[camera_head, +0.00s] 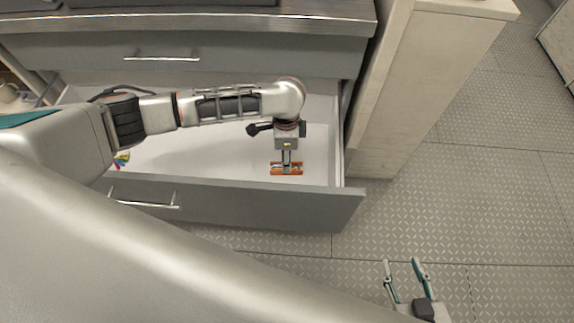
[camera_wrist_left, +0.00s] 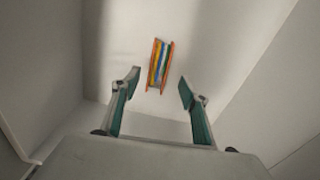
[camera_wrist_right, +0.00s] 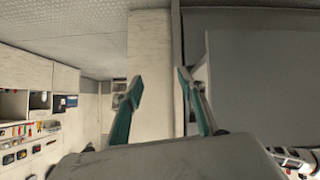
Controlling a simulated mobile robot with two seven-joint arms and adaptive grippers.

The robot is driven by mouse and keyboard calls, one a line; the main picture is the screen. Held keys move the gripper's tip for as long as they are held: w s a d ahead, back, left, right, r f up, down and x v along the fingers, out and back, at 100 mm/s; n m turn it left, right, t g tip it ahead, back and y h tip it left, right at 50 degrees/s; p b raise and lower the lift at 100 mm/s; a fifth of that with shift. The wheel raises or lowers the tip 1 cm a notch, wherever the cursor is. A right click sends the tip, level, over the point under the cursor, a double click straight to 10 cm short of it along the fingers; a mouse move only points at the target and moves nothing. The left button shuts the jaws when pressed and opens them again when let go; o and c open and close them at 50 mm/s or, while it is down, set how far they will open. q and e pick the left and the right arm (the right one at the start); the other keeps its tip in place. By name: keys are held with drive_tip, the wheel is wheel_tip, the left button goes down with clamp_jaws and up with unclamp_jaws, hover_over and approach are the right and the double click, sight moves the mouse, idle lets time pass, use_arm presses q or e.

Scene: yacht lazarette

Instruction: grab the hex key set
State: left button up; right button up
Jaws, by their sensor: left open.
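The hex key set looks to be the orange-sided holder with coloured strips (camera_wrist_left: 158,65), lying flat on the white bottom of the open drawer. In the head view this orange holder (camera_head: 286,169) is near the drawer's right front corner, partly covered by my left gripper (camera_head: 286,158). In the left wrist view my left gripper (camera_wrist_left: 160,87) is open and points down, with the holder beyond and roughly between its fingertips, apart from them. My right gripper (camera_head: 402,262) is open and empty over the floor, outside the drawer; its fingers also show in the right wrist view (camera_wrist_right: 160,80).
The grey drawer front (camera_head: 250,205) and its side walls enclose the holder. A small multicoloured item (camera_head: 121,160) lies farther left in the drawer. A pale cabinet panel (camera_head: 400,90) stands right of the drawer. The patterned floor (camera_head: 480,200) at right is clear.

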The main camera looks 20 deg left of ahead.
use_arm(q)
drive_tip(key=f, duration=0.1)
drive_tip(key=f+b, duration=0.1)
drive_tip(key=f, duration=0.1)
drive_tip(key=f+b, duration=0.1)
drive_tip(key=f, duration=0.1)
drive_tip(key=shift+s+d, duration=0.1)
drive_tip(key=shift+s, duration=0.3)
drive_tip(key=shift+w+f+b, duration=0.2)
drive_tip(key=shift+f+b, duration=0.05)
drive_tip(key=shift+b, duration=0.1)
drive_tip(key=shift+w+r, duration=0.1)
drive_tip(key=shift+r, duration=0.15)
clamp_jaws()
use_arm(e)
drive_tip(key=shift+a+f, duration=0.1)
drive_tip(key=shift+a, duration=0.6)
